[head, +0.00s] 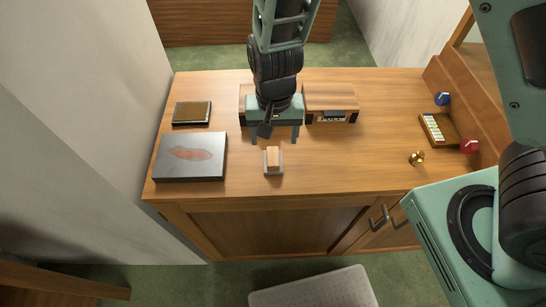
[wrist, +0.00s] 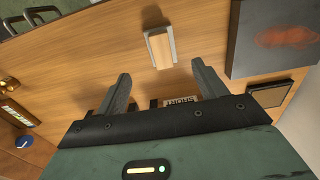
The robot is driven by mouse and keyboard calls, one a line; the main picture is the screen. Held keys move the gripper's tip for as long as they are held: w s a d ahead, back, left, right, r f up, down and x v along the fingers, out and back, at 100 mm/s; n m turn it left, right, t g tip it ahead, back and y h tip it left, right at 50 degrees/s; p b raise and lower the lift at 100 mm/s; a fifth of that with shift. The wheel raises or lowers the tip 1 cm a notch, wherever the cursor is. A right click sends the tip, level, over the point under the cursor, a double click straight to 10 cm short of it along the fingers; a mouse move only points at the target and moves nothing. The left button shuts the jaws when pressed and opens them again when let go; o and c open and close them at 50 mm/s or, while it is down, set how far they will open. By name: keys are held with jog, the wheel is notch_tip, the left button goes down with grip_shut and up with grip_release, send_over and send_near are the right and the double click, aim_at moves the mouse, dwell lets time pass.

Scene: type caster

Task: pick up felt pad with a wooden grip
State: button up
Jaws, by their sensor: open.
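The felt pad with a wooden grip (head: 273,160) lies on the wooden desk top (head: 330,165), near its front edge. It has a grey base and a light wooden block on top. In the wrist view the felt pad (wrist: 160,48) is beyond the fingertips, centred between them. My gripper (head: 275,140) is open and empty, its two fingers pointing down just behind the pad in the head view. In the wrist view my gripper (wrist: 158,75) shows both fingers wide apart, touching nothing.
A grey slab with a reddish mark (head: 190,157) and a dark framed pad (head: 192,112) lie left. A wooden box with a label (head: 330,103) stands behind my gripper.

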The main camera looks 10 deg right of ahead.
aim_at(273, 156)
jog(key=shift+w+a+f+p, duration=0.1)
jog(key=shift+f+p, duration=0.35)
jog(key=shift+f, duration=1.85)
jog(key=shift+a+f+p, duration=0.1)
jog(key=shift+f+p, duration=0.3)
jog(key=shift+f, duration=1.9)
jog(key=c, duration=1.1)
